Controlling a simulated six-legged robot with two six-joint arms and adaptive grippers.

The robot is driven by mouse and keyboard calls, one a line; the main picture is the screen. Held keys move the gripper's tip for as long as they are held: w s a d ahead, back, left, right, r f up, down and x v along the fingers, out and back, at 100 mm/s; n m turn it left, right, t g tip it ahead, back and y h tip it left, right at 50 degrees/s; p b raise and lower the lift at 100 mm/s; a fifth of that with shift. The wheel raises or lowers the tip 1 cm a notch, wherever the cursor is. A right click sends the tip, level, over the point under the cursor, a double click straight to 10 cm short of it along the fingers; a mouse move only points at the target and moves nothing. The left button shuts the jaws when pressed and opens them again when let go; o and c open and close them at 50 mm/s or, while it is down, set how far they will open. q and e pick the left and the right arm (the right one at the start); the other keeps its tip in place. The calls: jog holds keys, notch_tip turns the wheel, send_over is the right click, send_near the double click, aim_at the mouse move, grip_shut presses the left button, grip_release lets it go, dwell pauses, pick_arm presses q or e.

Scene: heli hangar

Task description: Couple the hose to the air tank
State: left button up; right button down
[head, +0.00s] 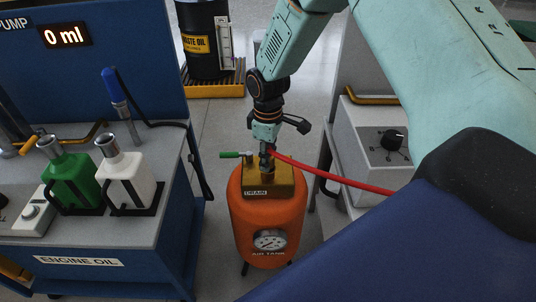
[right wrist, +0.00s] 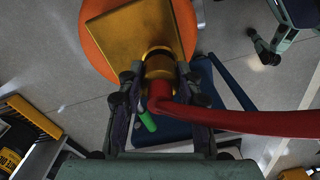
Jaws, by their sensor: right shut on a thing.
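The orange air tank (head: 268,222) stands upright on the floor in the middle of the head view, with a round gauge (head: 270,240) on its front. A brass-yellow block (head: 282,184) marked DRAIN sits on its top, and a green-handled valve (head: 232,155) sticks out to the left. My right gripper (head: 267,150) is just above the block, shut on the end of the red hose (head: 340,178). In the right wrist view the gripper (right wrist: 160,88) holds the hose's brass end (right wrist: 159,62) over the block's edge. I cannot tell whether it is seated.
A blue oil bench (head: 110,255) with green (head: 72,180) and white (head: 128,178) jugs stands close on the left. A grey box with a knob (head: 385,140) is on the right. A waste-oil drum (head: 203,40) stands behind. Floor between is clear.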

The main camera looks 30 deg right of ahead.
jog(key=shift+f, duration=0.45)
jog(key=c, duration=0.8)
grip_release()
jog(key=shift+o, duration=0.3)
jog(key=o, duration=0.4)
jog(key=shift+r, duration=0.1)
notch_tip(320, 180, up, 11)
jog(key=p, duration=1)
jog(key=shift+f, duration=0.2)
notch_tip(320, 180, down, 8)
jog(key=b, duration=0.7)
